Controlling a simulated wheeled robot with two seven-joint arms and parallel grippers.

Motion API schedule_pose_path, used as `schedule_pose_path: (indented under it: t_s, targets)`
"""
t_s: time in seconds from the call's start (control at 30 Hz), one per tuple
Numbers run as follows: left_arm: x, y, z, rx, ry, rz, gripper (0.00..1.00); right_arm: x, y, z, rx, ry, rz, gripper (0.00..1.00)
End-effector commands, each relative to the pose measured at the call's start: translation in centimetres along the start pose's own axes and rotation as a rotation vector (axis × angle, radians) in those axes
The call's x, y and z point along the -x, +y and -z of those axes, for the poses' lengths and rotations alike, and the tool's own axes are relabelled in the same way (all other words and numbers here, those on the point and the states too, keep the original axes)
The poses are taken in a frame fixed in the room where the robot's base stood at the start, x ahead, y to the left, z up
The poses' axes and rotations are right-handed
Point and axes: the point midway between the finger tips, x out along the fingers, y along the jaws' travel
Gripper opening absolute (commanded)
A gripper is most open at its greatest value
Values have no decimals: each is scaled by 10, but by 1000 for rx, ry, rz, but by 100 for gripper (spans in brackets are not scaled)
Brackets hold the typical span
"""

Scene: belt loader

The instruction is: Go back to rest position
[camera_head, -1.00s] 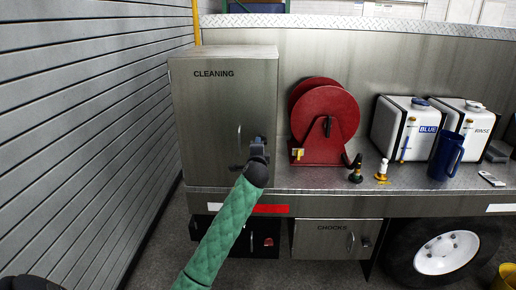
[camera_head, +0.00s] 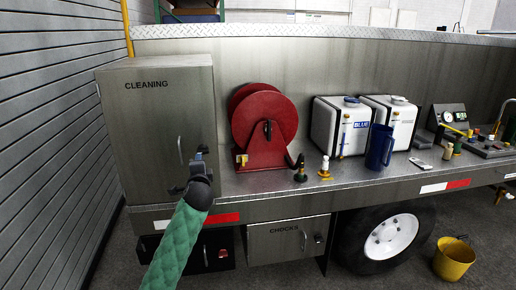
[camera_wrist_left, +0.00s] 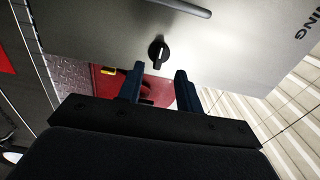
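My left gripper (camera_head: 197,165) is in front of the right part of the grey cabinet marked CLEANING (camera_head: 150,120), whose door is shut. In the left wrist view the two dark fingers of the gripper (camera_wrist_left: 160,88) are apart with nothing held between them. A black latch knob (camera_wrist_left: 158,53) on the door shows just beyond the fingertips, and they look apart from it. The door handle (camera_wrist_left: 185,9) is farther up in that view. My left arm in its green sleeve covers part of the deck edge below the cabinet. My right gripper is not in view.
A red hose reel (camera_head: 265,125) stands right of the cabinet. White jugs (camera_head: 340,128), a blue pitcher (camera_head: 380,147) and small fittings are on the metal deck. A shut CHOCKS box (camera_head: 288,240) hangs below. A yellow bucket (camera_head: 453,259) is on the floor. A slatted wall (camera_head: 50,130) is at left.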

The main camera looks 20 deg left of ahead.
Motion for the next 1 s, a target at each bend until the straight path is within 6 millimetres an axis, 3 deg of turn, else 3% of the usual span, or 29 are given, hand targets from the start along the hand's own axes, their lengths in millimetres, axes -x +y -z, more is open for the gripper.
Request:
schedule_pose_path:
  t_s: [0.17,0.33,0.47,0.57,0.67,0.87,1.0]
  targets:
    - [0,0,0,27,0,0,35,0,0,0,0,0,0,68]
    - [0,3,1,220,4,-15,35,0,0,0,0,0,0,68]
    - [-11,35,9,481,13,-109,35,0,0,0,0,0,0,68]
    - [-19,86,34,687,14,-242,35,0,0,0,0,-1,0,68]
    - [-12,146,56,809,-6,-370,35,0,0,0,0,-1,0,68]
    - [24,262,82,921,-71,-583,35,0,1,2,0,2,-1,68]
    - [62,340,93,955,-126,-714,35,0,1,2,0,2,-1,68]
